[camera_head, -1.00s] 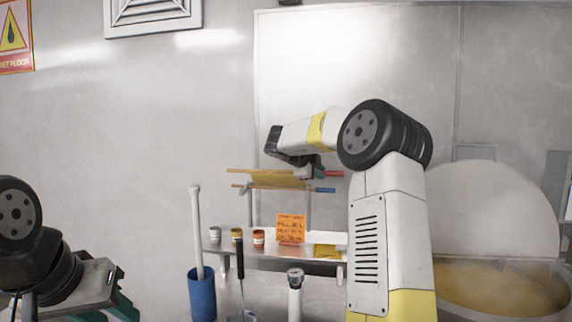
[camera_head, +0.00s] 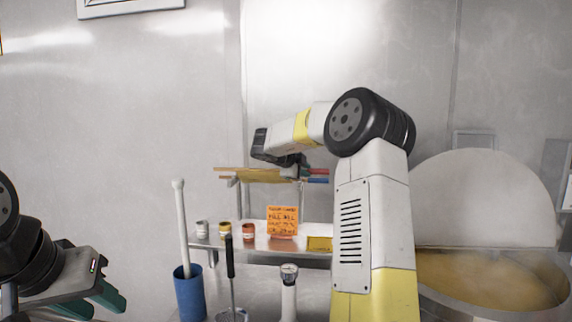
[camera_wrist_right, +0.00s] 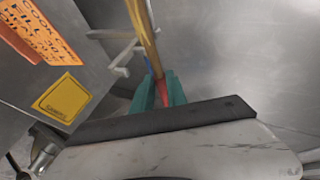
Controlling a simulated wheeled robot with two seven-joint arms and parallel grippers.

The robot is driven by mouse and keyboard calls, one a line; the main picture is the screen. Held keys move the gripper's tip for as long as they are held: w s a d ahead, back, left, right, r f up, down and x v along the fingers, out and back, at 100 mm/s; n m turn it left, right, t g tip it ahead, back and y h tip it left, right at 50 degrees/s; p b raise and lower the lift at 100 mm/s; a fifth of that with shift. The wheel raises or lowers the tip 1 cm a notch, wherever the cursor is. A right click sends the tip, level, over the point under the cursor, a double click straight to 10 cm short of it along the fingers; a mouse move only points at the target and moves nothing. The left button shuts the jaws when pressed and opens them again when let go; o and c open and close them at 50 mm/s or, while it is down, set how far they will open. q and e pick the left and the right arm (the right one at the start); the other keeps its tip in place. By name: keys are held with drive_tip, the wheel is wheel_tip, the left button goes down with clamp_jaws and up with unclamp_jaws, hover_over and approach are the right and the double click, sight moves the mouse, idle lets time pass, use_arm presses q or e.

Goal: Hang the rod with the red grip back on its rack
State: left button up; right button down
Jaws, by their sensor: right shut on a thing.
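The rod with the red grip (camera_head: 318,170) lies nearly level at the rack in the head view. In the right wrist view its yellow-brown shaft (camera_wrist_right: 143,28) runs up from the red grip (camera_wrist_right: 160,88). My right gripper (camera_head: 293,173) is shut on it at the grip; its teal fingers (camera_wrist_right: 161,92) flank the red part. The rack (camera_head: 301,205) has thin grey posts; its pale prongs (camera_wrist_right: 115,35) show beside the shaft. I cannot tell whether the rod touches them. My left gripper (camera_head: 95,303) is open and empty at the lower left.
A rod with a blue grip (camera_head: 318,181) lies just below the red one. Below are a shelf (camera_head: 265,243) with small jars and an orange note (camera_head: 283,220), a blue cup (camera_head: 188,295) holding a white stick, and a large pan (camera_head: 480,285) at right.

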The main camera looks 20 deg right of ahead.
drive_tip(key=shift+f, duration=2)
drive_tip(key=c, duration=1.3)
unclamp_jaws()
drive_tip(key=shift+o, duration=0.2)
drive_tip(key=v, duration=0.7)
drive_tip(key=shift+s+a, duration=0.25)
drive_tip(key=shift+a, duration=0.05)
drive_tip(key=shift+r, duration=0.15)
